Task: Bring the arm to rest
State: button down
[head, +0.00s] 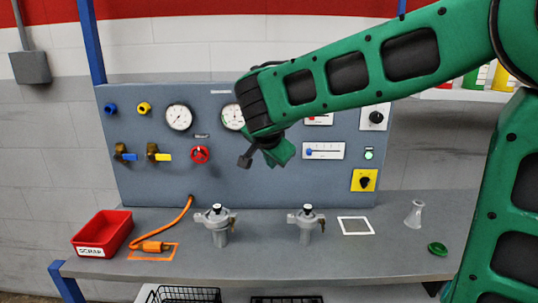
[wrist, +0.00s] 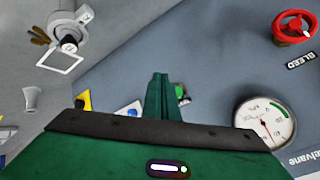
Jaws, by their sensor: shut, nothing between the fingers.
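My green arm reaches in from the right in the head view, across the upper front of the grey panel (head: 250,182). My gripper (head: 282,156) hangs at its end, in front of the panel and above the bench (head: 270,255). In the wrist view the green fingers (wrist: 159,78) are together with nothing between them. The gripper appears apart from the panel and bench, though the exact gap to the panel is hard to tell. The arm hides part of the panel's upper right.
Two metal valve bodies (head: 217,238) (head: 305,238) stand on the bench. The panel carries a gauge (head: 178,117) and red handwheel (head: 200,154).

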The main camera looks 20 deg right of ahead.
jog(key=s+d+f+n+g, duration=0.1)
jog(key=s+d+f+g, duration=0.15)
jog(key=s+d, duration=0.55)
jog(key=s+d+f+n+g, duration=0.15)
jog(key=s+d+f, duration=0.25)
jog(key=s+d, duration=0.5)
jog(key=s+f+n+g+y, duration=0.1)
jog(key=s+f+g+y, duration=0.1)
jog(key=s, duration=0.8)
jog(key=s+f+n+g+y, duration=0.1)
jog(key=s+f, duration=0.3)
jog(key=s, duration=0.6)
jog(key=shift+s+d+f+n+g+y, duration=0.2)
jog(key=shift+d+n+g+y, duration=0.25)
jog(key=shift+n, duration=0.2)
jog(key=shift+w+f, duration=0.25)
jog(key=shift+w, duration=0.35)
